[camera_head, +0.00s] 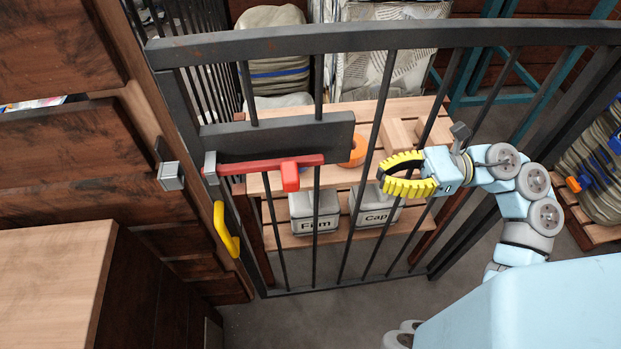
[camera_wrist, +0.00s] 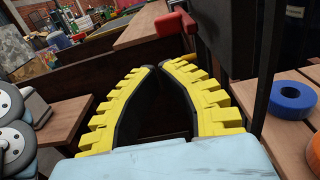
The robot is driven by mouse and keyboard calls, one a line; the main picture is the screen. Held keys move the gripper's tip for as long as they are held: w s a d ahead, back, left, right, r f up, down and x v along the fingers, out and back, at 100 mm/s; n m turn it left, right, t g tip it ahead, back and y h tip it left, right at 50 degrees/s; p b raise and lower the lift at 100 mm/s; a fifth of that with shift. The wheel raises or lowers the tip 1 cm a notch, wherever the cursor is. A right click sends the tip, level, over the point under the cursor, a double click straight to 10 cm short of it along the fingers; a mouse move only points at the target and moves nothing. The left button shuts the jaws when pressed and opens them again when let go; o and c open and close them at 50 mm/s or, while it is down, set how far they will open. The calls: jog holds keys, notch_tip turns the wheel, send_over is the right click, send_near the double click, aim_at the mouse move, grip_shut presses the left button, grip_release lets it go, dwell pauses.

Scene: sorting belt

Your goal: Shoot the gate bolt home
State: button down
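The gate bolt (camera_head: 265,164) is a red bar with a red knob hanging from it, mounted on a dark plate on the barred gate (camera_head: 400,38). Its left end sits in a grey guide, with a gap to the grey keeper block (camera_head: 171,176) on the wooden post. The red knob also shows at the top of the wrist view (camera_wrist: 207,28). My gripper (camera_head: 382,177) has yellow ridged fingers and is to the right of the bolt, apart from it, pointing left. The fingertips stand apart with nothing between them, as the wrist view (camera_wrist: 163,67) also shows.
A yellow handle (camera_head: 226,230) is on the gate's left edge below the bolt. Behind the bars are wooden shelves with labelled bins (camera_head: 315,212) and an orange ring (camera_head: 357,150). A wooden counter (camera_head: 45,270) stands at lower left. A blue ring (camera_wrist: 291,98) lies right in the wrist view.

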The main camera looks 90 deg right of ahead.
jog(key=w+a+p, duration=0.1)
jog(key=w+p, duration=0.2)
jog(key=w, duration=1)
jog(key=shift+w+r, duration=0.15)
jog(key=shift+w, duration=0.2)
